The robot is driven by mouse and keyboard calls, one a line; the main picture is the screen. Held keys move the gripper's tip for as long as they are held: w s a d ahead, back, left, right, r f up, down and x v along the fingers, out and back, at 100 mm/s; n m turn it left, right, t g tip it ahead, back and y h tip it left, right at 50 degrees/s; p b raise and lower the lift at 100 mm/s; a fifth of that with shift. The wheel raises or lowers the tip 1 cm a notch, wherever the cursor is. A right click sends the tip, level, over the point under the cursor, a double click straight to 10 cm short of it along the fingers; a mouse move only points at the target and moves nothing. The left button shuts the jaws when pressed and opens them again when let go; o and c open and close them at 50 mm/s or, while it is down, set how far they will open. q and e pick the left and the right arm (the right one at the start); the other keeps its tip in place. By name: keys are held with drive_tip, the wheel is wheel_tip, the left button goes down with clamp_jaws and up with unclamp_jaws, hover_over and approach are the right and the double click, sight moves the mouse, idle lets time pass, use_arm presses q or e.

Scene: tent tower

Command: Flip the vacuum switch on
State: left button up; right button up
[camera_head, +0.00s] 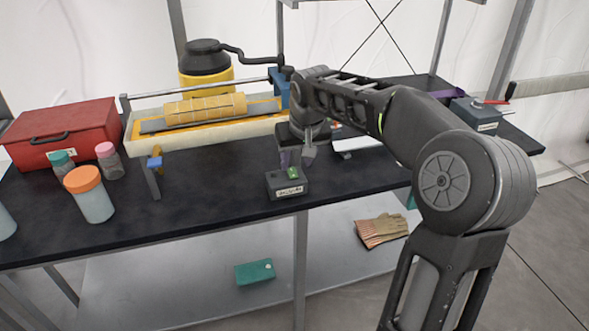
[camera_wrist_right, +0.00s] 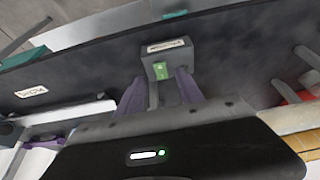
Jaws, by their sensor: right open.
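The vacuum switch (camera_head: 286,186) is a small dark grey box near the front edge of the black table, with a green rocker on top and a white label on its front. In the right wrist view the switch box (camera_wrist_right: 167,60) stands just beyond my fingertips, its green rocker facing me. My right gripper (camera_head: 297,157) is open and empty, just behind and above the switch in the head view. Its purple-grey fingers also show in the wrist view (camera_wrist_right: 160,93), apart, on either side below the rocker. I cannot tell whether a finger touches the box. My left gripper is not in view.
A yellow vacuum canister (camera_head: 207,75) with a black hose stands behind a tray (camera_head: 130,125) holding a yellow roller. Another labelled box (camera_head: 476,115) sits right.

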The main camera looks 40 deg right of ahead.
sight(293, 175)
drive_tip(key=x, duration=0.5)
drive_tip(key=shift+f, duration=0.1)
clamp_jaws()
idle(0.3)
